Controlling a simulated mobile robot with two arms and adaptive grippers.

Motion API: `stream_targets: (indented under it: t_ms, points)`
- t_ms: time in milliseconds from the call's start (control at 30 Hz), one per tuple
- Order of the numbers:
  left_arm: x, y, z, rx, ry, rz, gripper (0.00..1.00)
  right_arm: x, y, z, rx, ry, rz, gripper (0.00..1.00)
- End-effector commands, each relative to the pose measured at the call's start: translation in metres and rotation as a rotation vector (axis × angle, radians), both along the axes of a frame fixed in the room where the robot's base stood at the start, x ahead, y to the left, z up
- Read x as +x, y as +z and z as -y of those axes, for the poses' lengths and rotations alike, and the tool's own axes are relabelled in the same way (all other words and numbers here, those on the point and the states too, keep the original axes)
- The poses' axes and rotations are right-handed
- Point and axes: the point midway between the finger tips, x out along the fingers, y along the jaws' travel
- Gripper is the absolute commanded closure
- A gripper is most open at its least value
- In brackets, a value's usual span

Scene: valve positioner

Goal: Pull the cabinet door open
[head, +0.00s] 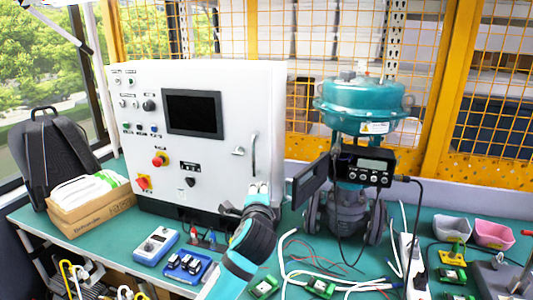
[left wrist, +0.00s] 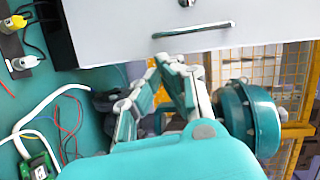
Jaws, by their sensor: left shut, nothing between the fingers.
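The white cabinet (head: 215,158) stands on the green bench in the head view, and its front door appears shut. A slim vertical handle (head: 253,155) sits on the right side of the door, with a small latch knob (head: 238,151) beside it. My left gripper (head: 259,188) is shut and empty, just below the handle. In the left wrist view its fingertips (left wrist: 168,62) converge near the edge of the cabinet (left wrist: 120,25). The handle (left wrist: 193,30) shows as a dark bar beyond the fingertips, apart from them. My right gripper is not in view.
A teal valve (head: 352,105) with a positioner (head: 362,166) stands right of the cabinet. A blue meter (head: 157,245) and a blue tray (head: 187,266) lie in front of it. White cables and green modules (head: 320,287) lie at the front right.

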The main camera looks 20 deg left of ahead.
Motion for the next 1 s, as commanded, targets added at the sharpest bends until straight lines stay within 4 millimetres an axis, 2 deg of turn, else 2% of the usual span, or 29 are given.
stream_targets:
  t_ms: [33,100,200,367,700,1000]
  points:
    - [0.006,0.027,0.000,0.053,0.001,0.043,1.00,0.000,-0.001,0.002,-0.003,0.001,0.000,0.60]
    - [0.010,0.050,0.001,0.107,0.005,0.077,1.00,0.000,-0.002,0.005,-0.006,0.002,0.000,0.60]
    - [0.013,0.065,0.001,0.144,0.009,0.098,1.00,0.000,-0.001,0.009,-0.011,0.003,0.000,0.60]
    - [0.028,0.069,-0.003,0.149,0.011,0.100,1.00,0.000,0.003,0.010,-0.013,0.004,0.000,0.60]
    - [0.084,0.068,-0.019,0.145,0.010,0.101,1.00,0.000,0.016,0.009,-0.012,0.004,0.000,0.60]
    - [0.107,0.066,-0.025,0.143,0.008,0.100,1.00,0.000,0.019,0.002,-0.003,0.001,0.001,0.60]
